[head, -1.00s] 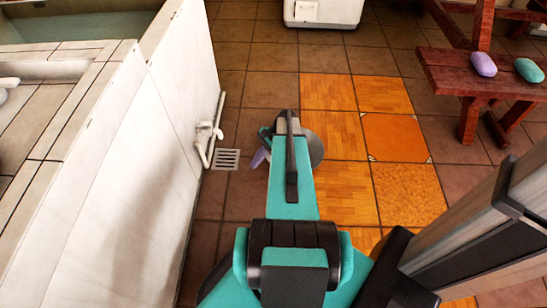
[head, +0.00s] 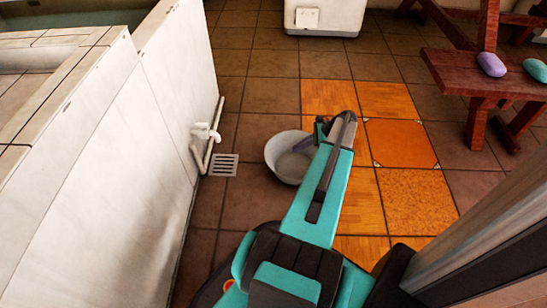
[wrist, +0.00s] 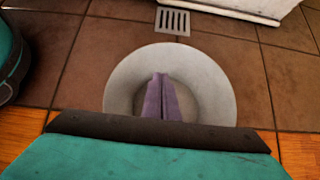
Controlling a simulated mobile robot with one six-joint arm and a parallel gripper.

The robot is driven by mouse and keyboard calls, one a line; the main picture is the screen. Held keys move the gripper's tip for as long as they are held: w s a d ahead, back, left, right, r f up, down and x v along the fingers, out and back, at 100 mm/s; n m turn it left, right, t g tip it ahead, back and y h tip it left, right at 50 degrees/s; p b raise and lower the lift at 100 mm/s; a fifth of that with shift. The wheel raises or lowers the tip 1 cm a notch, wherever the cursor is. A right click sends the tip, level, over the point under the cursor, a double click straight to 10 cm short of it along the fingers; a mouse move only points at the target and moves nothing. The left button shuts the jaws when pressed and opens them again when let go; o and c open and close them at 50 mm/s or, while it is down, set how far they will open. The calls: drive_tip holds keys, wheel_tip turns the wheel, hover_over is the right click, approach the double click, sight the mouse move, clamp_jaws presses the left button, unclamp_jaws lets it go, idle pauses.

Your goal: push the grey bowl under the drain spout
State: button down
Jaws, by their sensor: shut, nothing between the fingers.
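The grey bowl (head: 282,162) stands upright on the floor tiles, right of the drain grate (head: 223,165) with a gap of bare tile between. The white drain spout (head: 206,133) sticks out from the low wall, just above and left of the grate. My gripper (head: 300,146) is shut and empty, at the bowl's right side; my arm hides part of that rim. In the wrist view, the purple fingers (wrist: 160,77) overlap the bowl (wrist: 208,75), and the grate (wrist: 172,20) lies beyond it. I cannot tell whether they touch the bowl.
The white basin wall (head: 160,150) bounds the left. A dark red bench (head: 465,75) with a purple soap (head: 491,64) and a green soap (head: 537,70) stands at right. A white box (head: 325,15) stands at the back. Floor between bowl and grate is clear.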

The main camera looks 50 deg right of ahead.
drive_tip(key=b, duration=0.7)
approach(267, 159)
drive_tip(key=shift+x, duration=3.05)
drive_tip(key=shift+w+d+p, duration=0.1)
drive_tip(key=shift+d+p, duration=0.05)
drive_tip(key=shift+p, duration=0.4)
